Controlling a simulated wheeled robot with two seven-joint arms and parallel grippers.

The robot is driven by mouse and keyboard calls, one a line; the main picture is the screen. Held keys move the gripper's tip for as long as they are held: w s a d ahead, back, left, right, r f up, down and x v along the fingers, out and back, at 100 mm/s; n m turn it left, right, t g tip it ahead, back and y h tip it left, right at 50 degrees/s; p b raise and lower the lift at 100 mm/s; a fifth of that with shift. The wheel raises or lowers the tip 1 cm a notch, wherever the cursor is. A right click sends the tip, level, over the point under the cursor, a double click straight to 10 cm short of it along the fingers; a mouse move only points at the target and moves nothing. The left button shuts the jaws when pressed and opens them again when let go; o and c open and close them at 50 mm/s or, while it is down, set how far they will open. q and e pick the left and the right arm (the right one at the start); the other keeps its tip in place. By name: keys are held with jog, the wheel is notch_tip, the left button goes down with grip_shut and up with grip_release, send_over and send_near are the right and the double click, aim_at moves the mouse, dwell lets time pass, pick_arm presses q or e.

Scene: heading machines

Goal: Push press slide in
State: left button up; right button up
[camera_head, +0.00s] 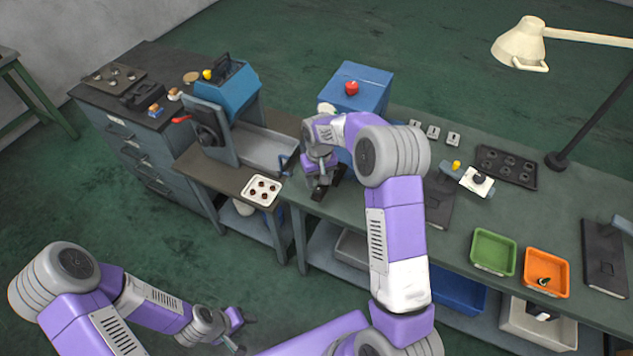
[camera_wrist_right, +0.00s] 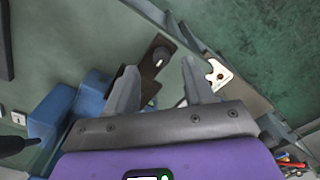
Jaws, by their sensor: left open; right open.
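The blue press (camera_head: 368,84) with a red button on top stands at the back of the bench. A dark slide plate (camera_head: 325,191) juts out at its front, partly hidden by my right gripper (camera_head: 317,170). In the right wrist view the slide plate (camera_wrist_right: 150,77) carries a round black knob (camera_wrist_right: 161,55). The right gripper (camera_wrist_right: 157,78) is open and empty, with the knob seen beyond and between its fingers. I cannot tell whether a finger touches it. My left gripper (camera_head: 240,328) is open and low at the front, away from the bench.
A white tray with several dark red pieces (camera_head: 262,190) lies left of the slide plate. A blue machine (camera_head: 226,92) stands further left. Green (camera_head: 493,252) and orange (camera_head: 546,272) trays and a lamp (camera_head: 525,45) are at right. Bench space lies between.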

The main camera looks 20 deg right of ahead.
aim_at(318, 189)
jog(key=f, duration=0.2)
jog(key=w+f, duration=0.1)
jog(key=f, duration=0.1)
jog(key=shift+w+f, duration=0.1)
jog(key=shift+f, duration=0.25)
jog(key=shift+s+f, duration=0.2)
jog(key=shift+s, duration=0.15)
jog(key=shift+w, duration=0.1)
jog(key=shift+w+f, duration=0.1)
jog(key=shift+c, duration=0.3)
grip_shut()
